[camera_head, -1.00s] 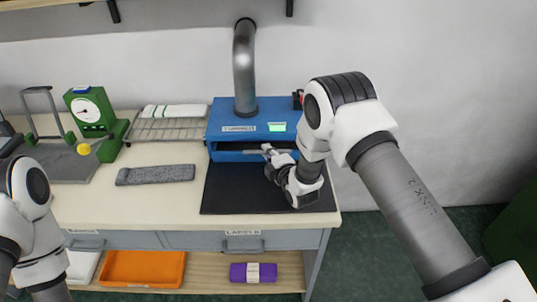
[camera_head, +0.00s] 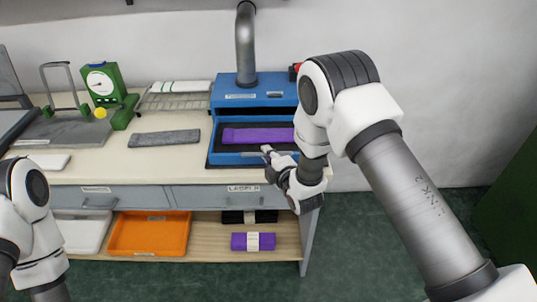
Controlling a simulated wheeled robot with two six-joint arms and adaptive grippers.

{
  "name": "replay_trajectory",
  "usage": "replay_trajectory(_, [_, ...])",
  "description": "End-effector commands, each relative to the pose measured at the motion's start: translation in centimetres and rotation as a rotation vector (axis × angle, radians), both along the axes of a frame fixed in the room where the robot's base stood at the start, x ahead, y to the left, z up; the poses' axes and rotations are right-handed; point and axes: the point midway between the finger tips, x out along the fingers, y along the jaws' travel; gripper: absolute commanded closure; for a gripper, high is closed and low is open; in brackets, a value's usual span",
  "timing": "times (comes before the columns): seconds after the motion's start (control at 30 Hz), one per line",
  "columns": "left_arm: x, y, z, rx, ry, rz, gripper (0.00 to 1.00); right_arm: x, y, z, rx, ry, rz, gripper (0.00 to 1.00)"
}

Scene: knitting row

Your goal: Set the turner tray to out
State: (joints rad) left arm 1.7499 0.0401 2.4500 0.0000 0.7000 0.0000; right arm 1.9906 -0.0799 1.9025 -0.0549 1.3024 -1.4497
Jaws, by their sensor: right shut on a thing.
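The turner (camera_head: 254,92) is a blue box machine with a metal pipe on top, at the back of the bench. Its tray (camera_head: 225,158) is pulled out of the front and a purple cloth piece (camera_head: 257,135) lies in it on a dark bed. My right gripper (camera_head: 268,151) is at the front edge of the tray, shut on its grey handle bar. My right arm covers the right end of the tray. My left arm shows at the left edge, but its gripper is out of the picture.
A grey felt strip (camera_head: 164,137) lies left of the turner. A wire rack (camera_head: 176,100) and a green dial scale (camera_head: 104,85) stand behind it. Below are an orange tray (camera_head: 150,234) and a purple roll (camera_head: 253,241) on the shelf. The bench front left of the turner is clear.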

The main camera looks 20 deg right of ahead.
Motion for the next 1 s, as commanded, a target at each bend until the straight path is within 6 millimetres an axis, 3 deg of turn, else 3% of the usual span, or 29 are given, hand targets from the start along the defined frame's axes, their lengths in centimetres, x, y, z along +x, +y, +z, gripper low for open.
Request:
replay_trajectory(0.43, [0.0,0.0,-0.1,0.0,0.0,0.0,0.6,-0.4,0.2,-0.3,-0.001,0.007,0.004,1.0])
replay_trajectory(0.5, [0.0,0.0,-0.1,0.0,0.0,0.0,0.6,-0.4,0.2,-0.3,-0.001,0.007,0.004,0.69])
replay_trajectory(0.53, [0.0,0.0,-0.1,0.0,0.0,0.0,0.6,-0.3,0.2,-0.2,-0.001,0.007,0.004,0.61])
replay_trajectory(0.87, [0.0,0.0,-0.1,0.0,0.0,0.0,0.6,-0.5,0.1,-0.1,0.0,0.004,0.001,0.61])
replay_trajectory(1.0, [0.0,0.0,-0.1,0.0,0.0,0.0,0.6,-2.3,-0.2,0.2,-0.001,0.006,0.0,0.61])
